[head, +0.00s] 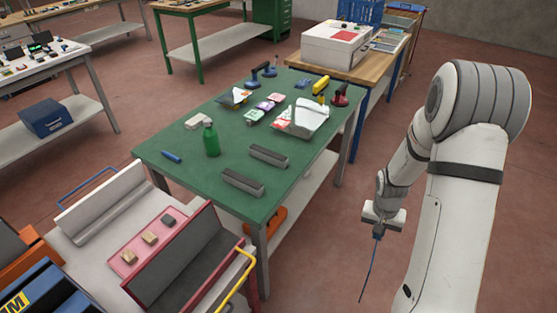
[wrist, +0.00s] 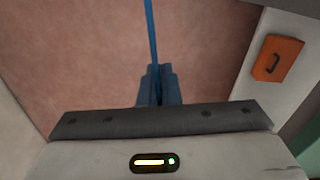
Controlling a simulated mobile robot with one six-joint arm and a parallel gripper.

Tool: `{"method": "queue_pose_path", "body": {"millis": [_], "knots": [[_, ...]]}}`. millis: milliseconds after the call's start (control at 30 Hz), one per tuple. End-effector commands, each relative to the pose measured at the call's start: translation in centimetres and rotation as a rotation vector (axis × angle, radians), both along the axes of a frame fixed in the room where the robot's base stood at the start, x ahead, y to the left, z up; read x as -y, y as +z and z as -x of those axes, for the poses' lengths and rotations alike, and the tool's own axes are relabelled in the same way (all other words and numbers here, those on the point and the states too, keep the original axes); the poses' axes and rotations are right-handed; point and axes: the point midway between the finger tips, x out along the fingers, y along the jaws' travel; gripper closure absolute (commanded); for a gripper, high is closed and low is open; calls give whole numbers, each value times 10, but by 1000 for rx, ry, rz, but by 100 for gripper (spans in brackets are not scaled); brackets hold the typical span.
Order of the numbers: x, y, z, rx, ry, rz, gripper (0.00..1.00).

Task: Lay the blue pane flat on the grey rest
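The blue pane (head: 368,268) hangs below my gripper (head: 379,231) in the head view, seen nearly edge-on as a thin, slightly tilted line. In the wrist view the pane (wrist: 151,35) is a thin blue strip running up from between the blue fingers of my gripper (wrist: 157,88), which are shut on it. The pane is over open floor, right of the green table and clear of it. Two grey bars, which look like the grey rest (head: 241,184), (head: 268,156), lie parallel on the table's near part with a gap between them. Nothing lies on them.
The green table (head: 200,170) also holds a green bottle (head: 211,138), a blue marker (head: 171,156) and several tools at its far end. A cart with a pink tray (head: 130,255) stands at the near left. An orange object (wrist: 277,58) shows at right in the wrist view.

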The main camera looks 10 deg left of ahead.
Motion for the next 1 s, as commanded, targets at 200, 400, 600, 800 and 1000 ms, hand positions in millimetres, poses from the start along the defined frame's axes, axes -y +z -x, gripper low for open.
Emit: {"method": "queue_pose_path", "body": {"millis": [200,400,600,800,1000], "knots": [[-23,-22,22,-33,-257,75,100],[-52,-41,42,-111,-615,170,100],[-94,-59,54,-334,-1208,275,100],[-124,-63,49,-658,-1752,276,100],[-141,-65,33,-1010,-2168,150,100]]}}
